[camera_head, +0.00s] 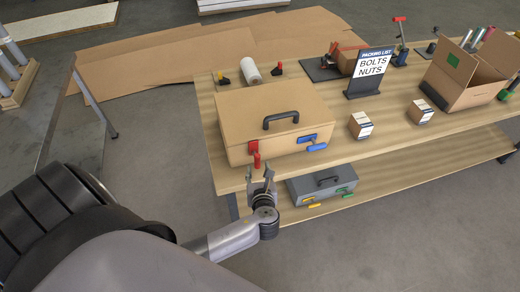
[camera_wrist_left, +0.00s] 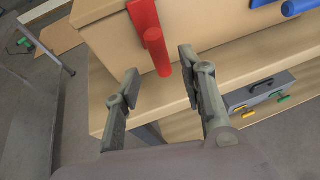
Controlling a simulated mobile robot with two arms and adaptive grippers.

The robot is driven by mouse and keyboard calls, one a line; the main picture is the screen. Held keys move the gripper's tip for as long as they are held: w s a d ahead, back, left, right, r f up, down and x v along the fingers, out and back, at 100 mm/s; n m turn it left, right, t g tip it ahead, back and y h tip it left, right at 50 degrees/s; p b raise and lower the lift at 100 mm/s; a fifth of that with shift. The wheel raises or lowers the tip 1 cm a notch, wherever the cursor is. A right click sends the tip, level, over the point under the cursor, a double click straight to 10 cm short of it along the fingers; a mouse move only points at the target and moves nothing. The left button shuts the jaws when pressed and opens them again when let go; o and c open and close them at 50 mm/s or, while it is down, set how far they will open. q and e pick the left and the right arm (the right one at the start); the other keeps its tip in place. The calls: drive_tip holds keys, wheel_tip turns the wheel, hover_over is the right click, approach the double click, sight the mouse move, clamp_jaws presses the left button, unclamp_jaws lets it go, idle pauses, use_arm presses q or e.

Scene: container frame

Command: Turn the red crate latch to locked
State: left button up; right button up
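A tan crate (camera_head: 240,112) with a black top handle stands on the wooden table. Its red latch (camera_head: 254,152) is at the front left, with the handle hanging down. In the left wrist view the red latch (camera_wrist_left: 156,48) shows a plate and a round bar pointing downward. A blue latch (camera_head: 313,142) is to its right, its bar lying sideways. My left gripper (camera_head: 262,176) is open just below and in front of the red latch. In the left wrist view the fingers (camera_wrist_left: 158,75) are apart, with the red bar's lower end between or just beyond them. My right gripper is not in view.
A grey case (camera_head: 322,186) with yellow and green latches sits on the lower shelf (camera_head: 390,172). Small boxes (camera_head: 360,126), a packing list sign (camera_head: 370,75) and an open carton (camera_head: 470,72) are to the right on the table (camera_head: 340,155). The floor in front is clear.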

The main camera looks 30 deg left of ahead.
use_arm(q)
drive_tip(key=v, duration=0.5)
drive_tip(key=shift+s+d+r, duration=0.1)
drive_tip(key=shift+s+d, duration=0.05)
drive_tip(key=s+f+n+g+h+b, duration=0.2)
drive_tip(key=s+f+n+b, duration=0.15)
drive_tip(key=f, duration=0.75)
drive_tip(key=s+f+n+g+h+b, duration=0.1)
drive_tip(key=s+f+n+g+b, duration=0.3)
drive_tip(key=f, duration=0.7)
drive_tip(key=s+f+n+h, duration=0.2)
drive_tip(key=s+f, duration=0.3)
drive_tip(key=f, duration=0.5)
drive_tip(key=s+d+f+n+g+h+b, duration=0.2)
drive_tip(key=s+f+n+b, duration=0.5)
drive_tip(key=s+f+n, duration=0.9)
drive_tip(key=s+f+g+h, duration=0.1)
drive_tip(key=s+f, duration=0.2)
drive_tip(key=s, duration=0.4)
drive_tip(key=shift+f, duration=0.25)
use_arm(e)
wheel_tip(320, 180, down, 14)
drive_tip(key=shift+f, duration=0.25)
use_arm(q)
drive_tip(key=shift+w+n, duration=0.1)
drive_tip(key=shift+n, duration=0.15)
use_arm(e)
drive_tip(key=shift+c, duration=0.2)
